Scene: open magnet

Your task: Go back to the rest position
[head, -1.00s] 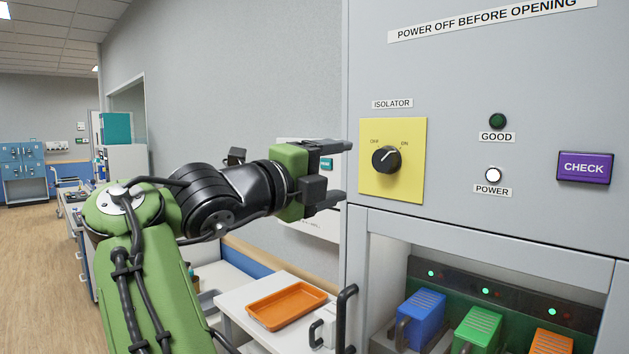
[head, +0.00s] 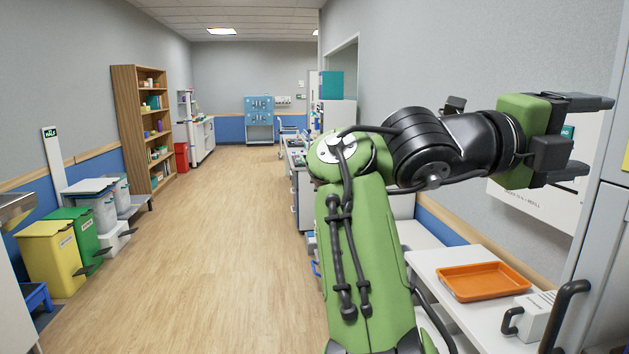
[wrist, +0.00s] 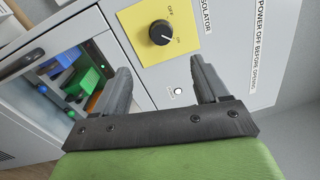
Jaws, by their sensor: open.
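My gripper (head: 590,138) is open and empty at the right of the head view, at the end of my outstretched green and black arm. It points right, towards the grey cabinet (head: 604,265), of which only an edge shows there. In the wrist view the two fingers (wrist: 160,68) stand wide apart with nothing between them. Beyond them is the cabinet front with the yellow isolator plate (wrist: 183,45) and its black knob (wrist: 162,32). The fingers look clear of the knob. A small white lamp (wrist: 178,92) shows between the fingers.
An orange tray (head: 484,282) lies on a white worktop below my arm. The cabinet's black handle (head: 563,315) stands at the lower right. Yellow (head: 54,257) and green bins and a bookshelf (head: 130,130) line the left wall. The wooden floor (head: 215,240) between is clear.

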